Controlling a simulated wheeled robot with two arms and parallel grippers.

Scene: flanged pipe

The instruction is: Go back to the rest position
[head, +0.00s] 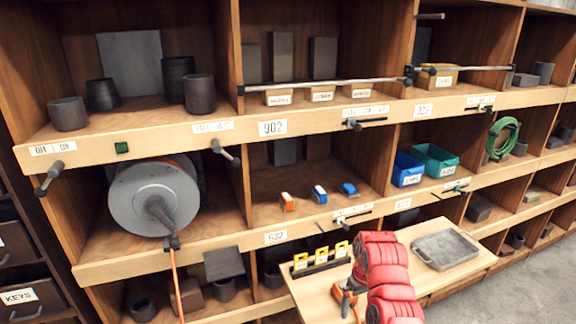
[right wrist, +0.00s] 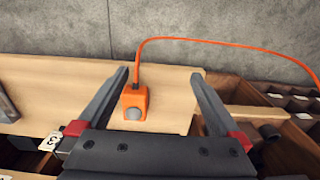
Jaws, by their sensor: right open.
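My right arm comes in from the bottom of the head view as red padded links, over the right part of the light wooden shelf board (head: 318,291). Its gripper (head: 347,292) is small and partly hidden there beside an orange patch. In the right wrist view the gripper (right wrist: 158,80) has its two grey fingers wide apart, with nothing held between them. An orange block (right wrist: 134,101) with a grey round face lies on the wooden surface beyond, left of the middle of the gap. My left gripper is not in view.
An orange cable (right wrist: 215,41) runs from the block. A reel (head: 150,203) sits in the left compartment. A grey tray (head: 444,248) and a black rack with yellow tags (head: 320,263) are on the board. Open floor (head: 545,275) lies at right.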

